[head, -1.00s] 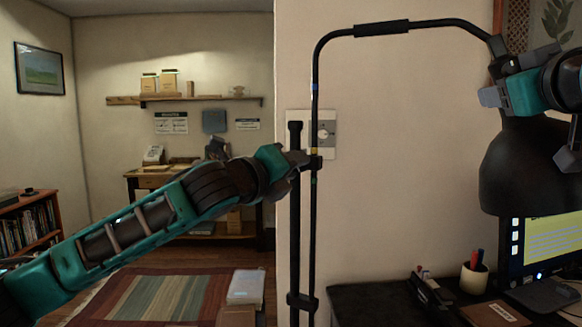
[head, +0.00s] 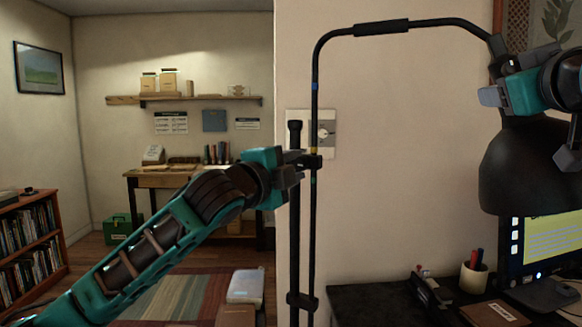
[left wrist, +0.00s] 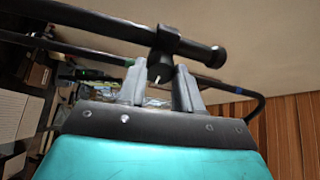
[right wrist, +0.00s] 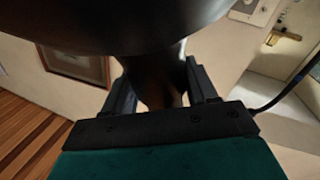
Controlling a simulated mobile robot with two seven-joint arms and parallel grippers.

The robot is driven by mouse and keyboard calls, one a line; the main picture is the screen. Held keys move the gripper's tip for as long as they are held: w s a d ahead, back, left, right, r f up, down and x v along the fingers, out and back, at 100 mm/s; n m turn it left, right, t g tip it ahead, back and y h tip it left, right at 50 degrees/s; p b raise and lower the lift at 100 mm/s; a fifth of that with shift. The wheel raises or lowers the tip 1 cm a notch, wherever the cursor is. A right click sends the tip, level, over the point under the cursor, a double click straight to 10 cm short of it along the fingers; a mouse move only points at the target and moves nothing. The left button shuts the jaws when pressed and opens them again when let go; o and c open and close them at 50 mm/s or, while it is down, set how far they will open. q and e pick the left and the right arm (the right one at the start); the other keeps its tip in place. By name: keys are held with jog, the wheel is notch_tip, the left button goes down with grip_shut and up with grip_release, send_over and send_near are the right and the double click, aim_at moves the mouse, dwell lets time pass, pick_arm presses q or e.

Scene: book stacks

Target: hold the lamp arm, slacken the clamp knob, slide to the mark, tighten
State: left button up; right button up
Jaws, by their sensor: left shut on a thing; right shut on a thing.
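The black lamp arm (head: 388,27) bends over from an upright rod beside a black post (head: 295,220) in the head view. A blue band (head: 314,86) is high on the rod, and a yellow band (head: 314,150) shows at the top of the clamp (head: 314,162). My left gripper (head: 302,160) is shut on the dark clamp knob (left wrist: 160,68), which has a white line in the left wrist view. My right gripper (head: 497,70) is shut on the lamp's dark neck (right wrist: 162,88), above the black shade (head: 530,165). Fingers partly hide the knob and neck.
A desk (head: 370,300) below the lamp holds a monitor (head: 545,245), a pen cup (head: 474,278) and a brown book (head: 493,312). A wall switch plate (head: 326,132) is just behind the rod. Bookshelf (head: 32,235) and rug (head: 185,285) lie to the left.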

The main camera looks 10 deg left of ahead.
pick_arm(q)
jog(key=n, duration=0.9)
jog(key=shift+d+y, duration=0.1)
jog(key=shift+y, duration=0.3)
jog(key=n, duration=0.4)
jog(key=shift+n+t, duration=0.3)
jog(key=shift+n+y, duration=0.4)
jog(key=shift+n, duration=1.2)
jog(key=o, duration=1)
jog(key=shift+o, duration=0.2)
jog(key=shift+s, duration=0.15)
